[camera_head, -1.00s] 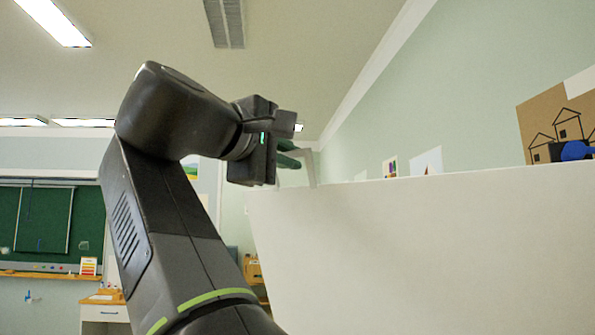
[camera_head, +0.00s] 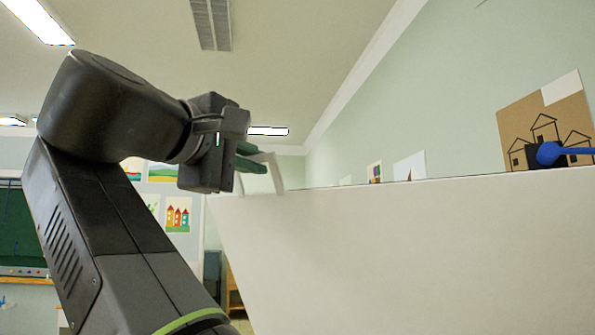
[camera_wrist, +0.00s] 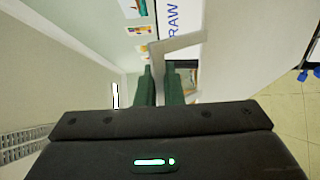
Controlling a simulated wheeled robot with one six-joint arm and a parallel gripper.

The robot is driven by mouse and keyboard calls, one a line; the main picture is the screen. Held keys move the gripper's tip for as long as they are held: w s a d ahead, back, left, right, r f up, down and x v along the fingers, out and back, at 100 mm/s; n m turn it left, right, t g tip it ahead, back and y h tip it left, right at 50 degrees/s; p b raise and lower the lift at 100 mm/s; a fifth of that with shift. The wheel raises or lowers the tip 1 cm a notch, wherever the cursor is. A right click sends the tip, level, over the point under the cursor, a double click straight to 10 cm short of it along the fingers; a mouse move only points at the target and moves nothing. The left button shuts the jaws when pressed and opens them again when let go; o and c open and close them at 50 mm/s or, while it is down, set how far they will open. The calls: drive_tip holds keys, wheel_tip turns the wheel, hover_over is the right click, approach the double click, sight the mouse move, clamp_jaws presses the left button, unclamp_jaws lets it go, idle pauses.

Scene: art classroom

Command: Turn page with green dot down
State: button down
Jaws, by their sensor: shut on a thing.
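A large plain white page (camera_head: 400,250) fills the lower right of the head view. No green dot shows on the side facing me. A pale bent strip, like a handle (camera_head: 275,172), stands at its upper left corner. It also shows in the wrist view (camera_wrist: 176,43). My gripper (camera_head: 258,163) is at this corner, its green fingers shut on the handle. In the wrist view the fingers (camera_wrist: 160,85) point at the handle, and the page (camera_wrist: 245,45) spreads to the right. The exact contact is partly hidden.
A blue knob (camera_head: 548,153) on a black part sits at the page's top edge, far right. A wall with pictures (camera_head: 410,167) runs behind the page. A green chalkboard (camera_head: 22,232) is at the left. The space above the page looks clear.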

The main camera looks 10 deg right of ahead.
drive_tip(key=s+a+f+b, duration=0.2)
drive_tip(key=s+a+f, duration=0.1)
drive_tip(key=s, duration=0.1)
drive_tip(key=shift+s+a+f, duration=0.25)
drive_tip(key=shift+a+f, duration=0.05)
drive_tip(key=shift+f, duration=0.1)
idle(0.4)
drive_tip(key=s+a+f+b, duration=0.4)
drive_tip(key=s+f+b, duration=0.1)
drive_tip(key=b, duration=0.7)
drive_tip(key=shift+s+a+f, duration=0.25)
drive_tip(key=shift+f, duration=0.45)
